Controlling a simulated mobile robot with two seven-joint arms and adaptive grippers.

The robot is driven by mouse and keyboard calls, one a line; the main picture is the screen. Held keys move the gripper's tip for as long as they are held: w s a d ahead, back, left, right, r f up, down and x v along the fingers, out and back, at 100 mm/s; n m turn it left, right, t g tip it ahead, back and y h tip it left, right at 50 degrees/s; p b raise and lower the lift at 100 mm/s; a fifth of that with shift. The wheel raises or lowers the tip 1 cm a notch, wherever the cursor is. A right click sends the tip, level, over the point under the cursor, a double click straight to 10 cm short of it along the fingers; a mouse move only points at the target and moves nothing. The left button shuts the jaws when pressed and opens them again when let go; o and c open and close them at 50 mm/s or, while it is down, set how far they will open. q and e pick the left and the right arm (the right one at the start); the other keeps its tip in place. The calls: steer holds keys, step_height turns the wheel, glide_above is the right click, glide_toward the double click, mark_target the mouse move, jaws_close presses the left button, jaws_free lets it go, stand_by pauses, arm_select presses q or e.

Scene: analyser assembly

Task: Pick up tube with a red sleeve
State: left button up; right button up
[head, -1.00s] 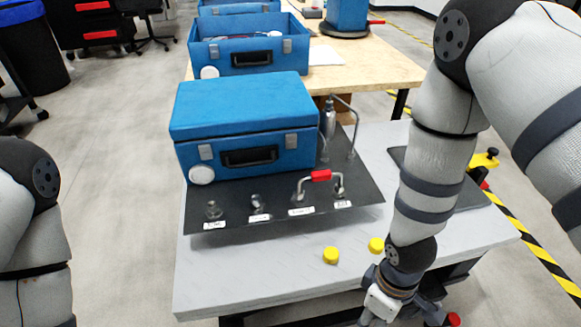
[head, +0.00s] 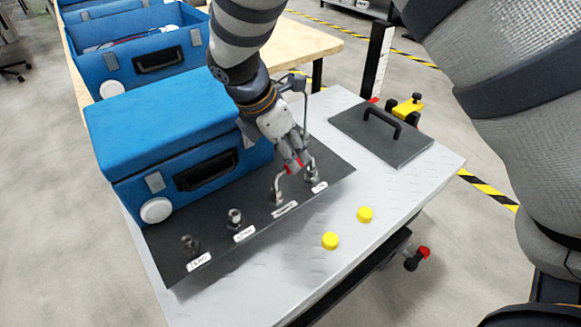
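The tube with a red sleeve is a bent metal tube (head: 278,185) standing on fittings at the right part of the dark panel's front row. Its red sleeve (head: 292,167) shows only in small patches between and beside the fingers of my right gripper (head: 295,162). My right gripper reaches down from above, with its fingertips at the sleeve. Whether the fingers are closed on it cannot be told, as they cover most of it. The tube's ends appear to be still at the fittings. My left gripper is out of view.
A closed blue case (head: 180,130) stands on the dark panel (head: 225,258) just left of the gripper. Two yellow caps (head: 330,241) (head: 365,214) lie on the grey table in front. A dark plate with a handle (head: 382,138) lies at right. Another metal tube stands behind the gripper.

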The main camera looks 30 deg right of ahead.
mark_target(286, 169)
steer(key=x, duration=0.6)
steer(key=shift+a, duration=0.15)
steer(key=shift+r, duration=0.1)
jaws_close()
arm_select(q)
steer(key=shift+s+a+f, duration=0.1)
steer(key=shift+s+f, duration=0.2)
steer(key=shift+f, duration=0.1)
